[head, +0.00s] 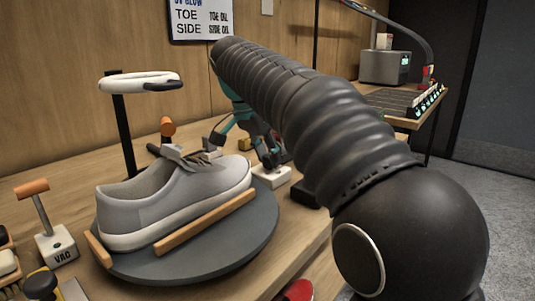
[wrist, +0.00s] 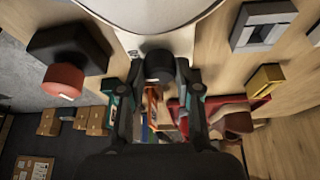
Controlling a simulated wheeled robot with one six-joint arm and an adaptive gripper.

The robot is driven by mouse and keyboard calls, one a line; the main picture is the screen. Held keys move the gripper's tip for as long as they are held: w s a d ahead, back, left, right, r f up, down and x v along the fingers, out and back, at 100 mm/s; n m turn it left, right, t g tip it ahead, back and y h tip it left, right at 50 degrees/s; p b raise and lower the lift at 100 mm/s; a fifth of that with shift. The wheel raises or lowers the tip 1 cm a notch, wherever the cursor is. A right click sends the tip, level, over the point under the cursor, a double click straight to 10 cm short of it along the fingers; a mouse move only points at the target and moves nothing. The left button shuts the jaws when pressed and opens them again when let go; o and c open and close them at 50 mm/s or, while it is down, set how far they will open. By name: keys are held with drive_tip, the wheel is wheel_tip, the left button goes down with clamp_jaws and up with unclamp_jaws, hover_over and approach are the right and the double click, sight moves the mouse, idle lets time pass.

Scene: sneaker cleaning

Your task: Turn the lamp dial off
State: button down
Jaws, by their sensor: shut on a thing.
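The lamp is a white ring (head: 142,82) on a black post at the back left in the head view. A small white box (head: 272,177) stands on the bench just right of the turntable, below my gripper (head: 268,150). In the wrist view a black dial (wrist: 158,66) sits on the front of the white box (wrist: 178,42). My gripper (wrist: 160,95) points at the box, its two fingers shut on either side of the dial. In the head view the dial is hard to make out behind my fingers.
A grey sneaker (head: 170,195) rests on a dark turntable (head: 215,262) with wooden bars. A black block with a red knob (wrist: 63,80) stands close left of my gripper in the wrist view. A white VAC switch box (head: 57,248) is at the front left.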

drive_tip(key=shift+m, duration=0.3)
drive_tip(key=c, duration=0.8)
unclamp_jaws()
drive_tip(key=shift+r, duration=0.1)
drive_tip(key=v, duration=0.7)
drive_tip(key=shift+a, duration=0.2)
